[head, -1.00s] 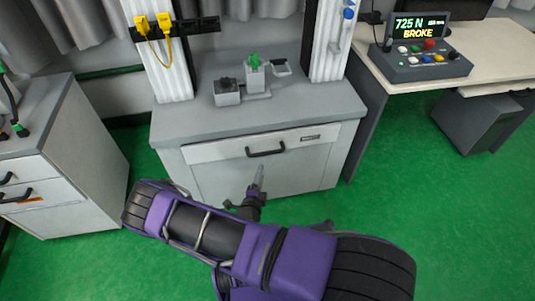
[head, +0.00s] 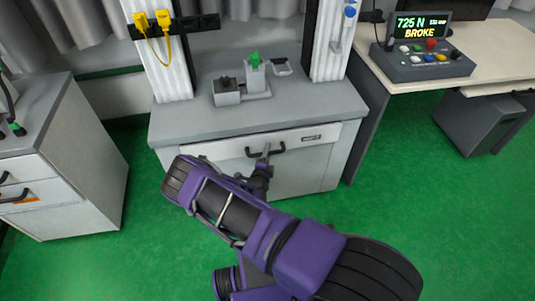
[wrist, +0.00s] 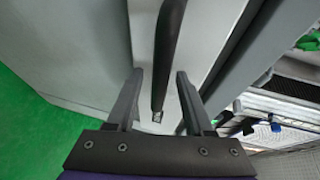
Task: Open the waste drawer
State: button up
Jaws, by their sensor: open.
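The waste drawer (head: 228,148) is the light front panel under the grey worktop, with a small dark label at its right end; it looks closed. Its black bar handle (head: 252,153) is in the middle of the panel. In the wrist view, the handle (wrist: 168,50) runs lengthwise between the two fingers of my gripper (wrist: 158,90). My gripper is open, one finger on each side of the handle, with a gap visible on both sides. In the head view my gripper (head: 264,163) is at the handle and partly hides it. Whether a finger touches the panel I cannot tell.
On the worktop (head: 185,122) stands a small grey fixture (head: 228,92) with a green piece (head: 254,58). White columns rise behind it. A cabinet (head: 75,150) stands at left, a desk with a control box (head: 425,66) at right. Green floor (head: 430,200) is clear in front.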

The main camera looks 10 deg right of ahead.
grip_shut()
dwell(1.3)
